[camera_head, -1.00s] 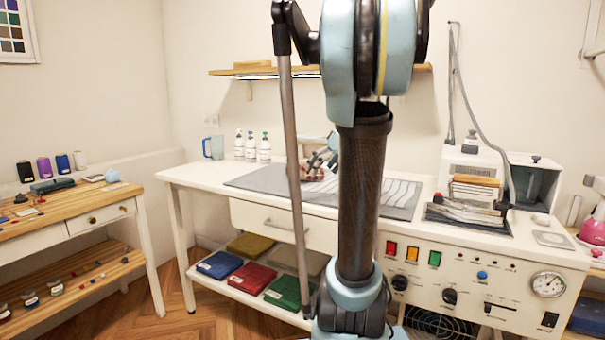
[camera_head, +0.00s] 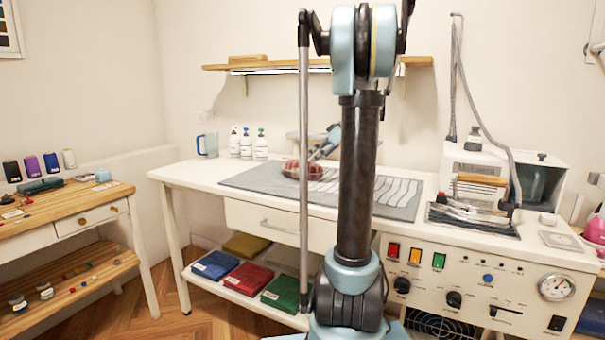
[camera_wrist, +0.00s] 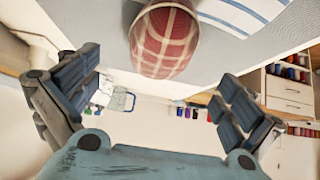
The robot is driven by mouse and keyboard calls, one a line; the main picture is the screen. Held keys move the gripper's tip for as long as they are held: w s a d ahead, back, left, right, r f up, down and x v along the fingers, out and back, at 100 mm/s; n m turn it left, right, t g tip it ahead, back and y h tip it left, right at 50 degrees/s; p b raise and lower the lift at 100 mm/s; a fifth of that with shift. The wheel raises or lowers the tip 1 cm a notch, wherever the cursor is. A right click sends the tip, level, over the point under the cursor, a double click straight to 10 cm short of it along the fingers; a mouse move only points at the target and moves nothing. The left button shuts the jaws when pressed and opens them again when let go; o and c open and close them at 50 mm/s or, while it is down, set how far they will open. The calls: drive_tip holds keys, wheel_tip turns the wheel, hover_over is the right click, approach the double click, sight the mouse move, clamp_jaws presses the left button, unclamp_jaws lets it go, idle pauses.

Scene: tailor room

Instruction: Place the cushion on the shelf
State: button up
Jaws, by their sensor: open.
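The cushion (camera_head: 301,169) is a small, rounded red piece with a pale check pattern. It rests on the grey striped mat (camera_head: 247,180) on the white worktable, partly hidden behind a grey rod of my arm. In the wrist view the cushion (camera_wrist: 165,40) is at the top centre, beyond the fingers. My gripper (camera_wrist: 157,68) is open, with its dark fingers spread wide left and right and nothing between them. In the head view my gripper (camera_head: 322,149) is just right of and above the cushion, partly behind my arm. A wooden wall shelf (camera_head: 228,67) hangs above the table.
A tan block (camera_head: 246,59) sits on the wall shelf. A steam machine (camera_head: 490,165) stands at the right. Folded cloths (camera_head: 216,264) lie on the table's lower shelf.

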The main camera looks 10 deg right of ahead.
sight(302, 161)
drive_tip(key=x, duration=1)
drive_tip(key=shift+f, duration=0.2)
drive_tip(key=shift+d, duration=0.1)
drive_tip(key=c, duration=1.7)
drive_tip(key=shift+r, duration=0.1)
wheel_tip(302, 161, up, 10)
drive_tip(key=shift+f, duration=0.1)
